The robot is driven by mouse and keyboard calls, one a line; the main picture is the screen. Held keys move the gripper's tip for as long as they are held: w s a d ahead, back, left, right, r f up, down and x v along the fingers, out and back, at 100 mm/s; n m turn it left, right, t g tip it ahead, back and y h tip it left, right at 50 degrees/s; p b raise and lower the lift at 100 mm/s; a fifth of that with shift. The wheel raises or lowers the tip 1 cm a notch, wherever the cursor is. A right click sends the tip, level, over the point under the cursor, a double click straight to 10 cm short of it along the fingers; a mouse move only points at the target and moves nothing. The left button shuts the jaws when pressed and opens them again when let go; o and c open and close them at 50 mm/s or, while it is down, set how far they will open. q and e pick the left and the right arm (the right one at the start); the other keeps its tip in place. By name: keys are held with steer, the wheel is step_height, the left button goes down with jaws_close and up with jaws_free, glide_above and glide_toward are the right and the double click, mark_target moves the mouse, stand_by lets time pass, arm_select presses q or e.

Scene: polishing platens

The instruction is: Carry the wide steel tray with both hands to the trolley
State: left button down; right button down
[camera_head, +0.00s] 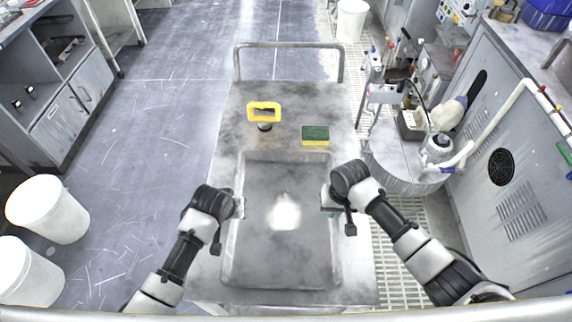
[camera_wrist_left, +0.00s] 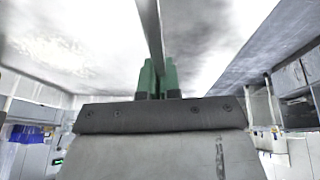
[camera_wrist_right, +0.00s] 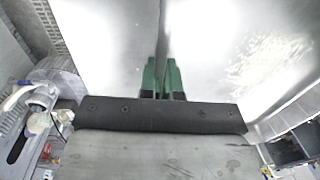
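The wide steel tray (camera_head: 260,262) is a shallow grey rectangle over the near part of the trolley's top (camera_head: 230,130). I cannot tell whether it rests on the top or hangs just above it. My left gripper (camera_head: 240,207) is at the tray's left rim. In the left wrist view its green fingers (camera_wrist_left: 157,80) are close together with the rim between them. My right gripper (camera_head: 328,205) is at the right rim. In the right wrist view its green fingers (camera_wrist_right: 162,80) pinch the rim the same way.
A yellow-handled tool (camera_head: 264,111) and a green and yellow sponge (camera_head: 315,135) sit on the trolley just beyond the tray. The trolley's push bar (camera_head: 288,45) is at its far end. A round machine table (camera_head: 400,165) stands close on the right. White bins (camera_head: 48,208) stand at left.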

arm_select(q)
steer(key=shift+w+a+f+b, duration=0.15)
steer(key=shift+f+b, duration=0.35)
steer(key=shift+f, duration=0.25)
arm_select(e)
steer(key=shift+w+f, duration=0.15)
steer(key=shift+f, duration=0.55)
arm_select(q)
steer(key=shift+f+b, duration=0.7)
steer(key=shift+b, duration=0.05)
arm_select(e)
steer(key=shift+f, duration=0.7)
arm_select(q)
steer(key=c, duration=1.3)
jaws_free()
steer(key=shift+s+r, duration=0.1)
steer(key=shift+s, duration=0.1)
steer(key=shift+c, duration=0.2)
arm_select(e)
steer(key=c, duration=1.3)
jaws_free()
steer(key=shift+r, duration=0.15)
steer(key=shift+c, duration=0.2)
arm_select(q)
steer(key=shift+r, duration=0.1)
